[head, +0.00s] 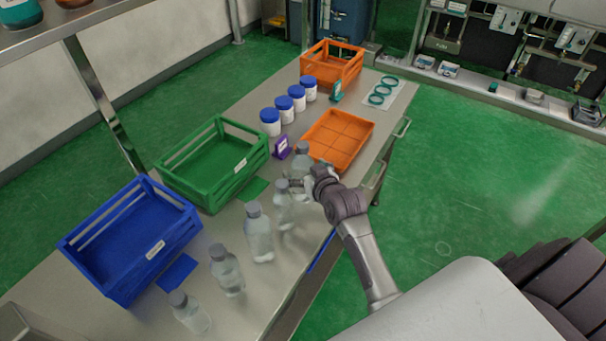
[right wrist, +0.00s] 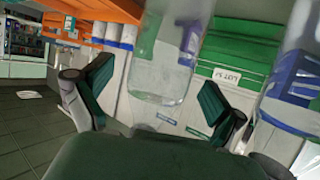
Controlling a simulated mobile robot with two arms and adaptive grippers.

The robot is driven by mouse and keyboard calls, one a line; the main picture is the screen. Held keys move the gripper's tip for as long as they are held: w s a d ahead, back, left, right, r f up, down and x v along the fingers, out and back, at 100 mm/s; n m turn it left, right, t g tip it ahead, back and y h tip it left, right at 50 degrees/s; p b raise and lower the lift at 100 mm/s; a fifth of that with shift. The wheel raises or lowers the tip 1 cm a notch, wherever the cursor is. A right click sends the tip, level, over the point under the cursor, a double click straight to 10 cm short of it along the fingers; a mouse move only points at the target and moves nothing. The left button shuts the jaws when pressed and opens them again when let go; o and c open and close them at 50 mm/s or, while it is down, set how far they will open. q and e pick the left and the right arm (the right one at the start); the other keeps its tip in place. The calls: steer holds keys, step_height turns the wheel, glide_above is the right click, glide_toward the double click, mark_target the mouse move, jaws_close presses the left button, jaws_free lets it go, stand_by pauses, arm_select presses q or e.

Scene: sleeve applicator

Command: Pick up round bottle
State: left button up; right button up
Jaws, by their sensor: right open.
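Several clear bottles with grey caps stand in a row along the table, among them a front bottle (head: 190,313), a middle bottle (head: 259,236) and a far bottle (head: 302,158). My right gripper (head: 297,182) is at the far end of the row, partly covering the bottles there. In the right wrist view, my right gripper (right wrist: 158,100) is open, with a clear round bottle (right wrist: 165,62) showing between its fingers. I cannot tell whether they touch it. A second bottle (right wrist: 293,85) stands to the right. My left gripper is not in view.
Blue (head: 128,245) and green (head: 208,165) crates stand left of the bottles. An orange tray (head: 338,138), blue-lidded jars (head: 284,107), a purple sign (head: 281,147) and an orange crate (head: 331,65) are farther back. Neighbouring bottles leave little room beside the right gripper.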

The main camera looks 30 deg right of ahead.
steer(key=shift+x, duration=0.8)
steer(key=shift+s, duration=0.1)
steer(key=shift+c, duration=0.7)
steer(key=c, duration=1.6)
steer(key=shift+r, duration=0.1)
